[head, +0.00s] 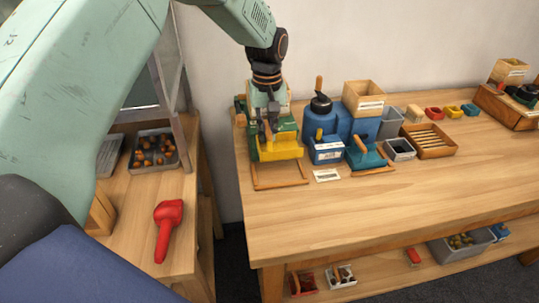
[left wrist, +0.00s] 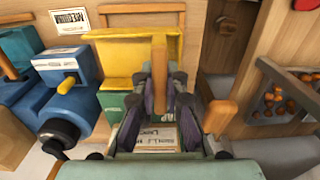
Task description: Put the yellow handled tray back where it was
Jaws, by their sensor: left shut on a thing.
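The yellow handled tray (head: 279,149) is at the left end of the long table, and it also shows in the left wrist view (left wrist: 112,60). My left gripper (head: 268,130) is above it, pointing down. In the left wrist view its fingers (left wrist: 158,92) are shut on the tray's upright wooden handle (left wrist: 158,62). A thin wooden frame (head: 281,187) lies on the table at the tray's front side. I cannot tell whether the tray touches the table. A green object (head: 285,127) is close behind and below the tray, partly hidden by the gripper. My right gripper is not in view.
Right of the tray stand a blue box (head: 327,151), a blue container with a black cap (head: 320,105) and a teal handled tray (head: 366,157). A red tool (head: 167,228) and a chestnut tray (head: 155,149) are on the left bench. The long table's front is clear.

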